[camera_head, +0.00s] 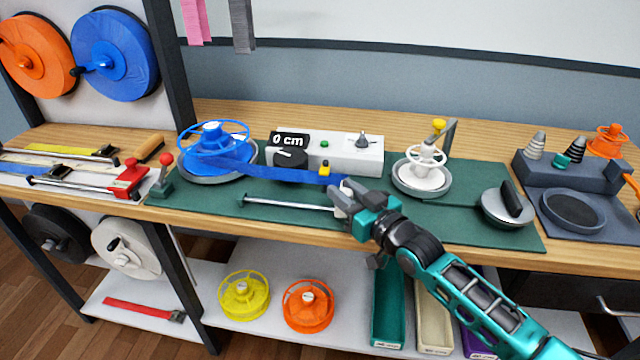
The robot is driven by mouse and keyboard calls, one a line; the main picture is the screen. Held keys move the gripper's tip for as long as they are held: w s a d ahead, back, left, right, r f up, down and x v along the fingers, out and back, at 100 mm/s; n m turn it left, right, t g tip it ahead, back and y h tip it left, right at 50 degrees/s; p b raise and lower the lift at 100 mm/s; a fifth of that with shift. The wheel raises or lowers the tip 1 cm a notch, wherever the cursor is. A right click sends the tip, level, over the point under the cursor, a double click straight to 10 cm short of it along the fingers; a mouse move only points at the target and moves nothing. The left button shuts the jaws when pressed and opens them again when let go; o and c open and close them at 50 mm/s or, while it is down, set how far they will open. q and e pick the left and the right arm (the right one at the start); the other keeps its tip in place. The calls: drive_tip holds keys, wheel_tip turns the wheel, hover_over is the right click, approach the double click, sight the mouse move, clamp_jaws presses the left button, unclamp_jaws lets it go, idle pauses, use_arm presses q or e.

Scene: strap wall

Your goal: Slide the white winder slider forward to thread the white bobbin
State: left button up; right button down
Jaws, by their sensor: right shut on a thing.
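The white bobbin (424,175) stands upright in a round grey holder (408,190) on the green mat, right of centre. A thin metal rail (288,204) runs along the front of the mat to my right gripper (343,197). The right gripper is shut at the rail's right end. A small pale part shows between its fingers, likely the white winder slider; the fingers hide most of it. The gripper is left of and nearer than the white bobbin, apart from it. My left gripper is not in view.
A blue bobbin (211,155) with a blue strap (285,174) stands left, the strap reaching toward my gripper. A white counter box (345,154) reading 0 cm stands behind. A grey lidded disc (507,208) lies right. Yellow (243,298) and orange bobbins (308,308) sit on the shelf below.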

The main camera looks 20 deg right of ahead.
drive_tip(key=d, duration=0.1)
drive_tip(key=s+d, duration=0.1)
drive_tip(key=s+d+r, duration=0.1)
drive_tip(key=shift+s+d, duration=0.1)
drive_tip(key=shift+d, duration=0.25)
drive_tip(key=shift+s+d+f+p, duration=0.1)
drive_tip(key=shift+s+d+p, duration=0.1)
drive_tip(key=shift+d+p, duration=0.15)
drive_tip(key=c, duration=1.2)
unclamp_jaws()
drive_tip(key=shift+o, duration=1.4)
drive_tip(key=shift+s+d, duration=0.1)
drive_tip(key=shift+d, duration=0.05)
drive_tip(key=shift+s+f, duration=0.1)
drive_tip(key=shift+f, duration=0.1)
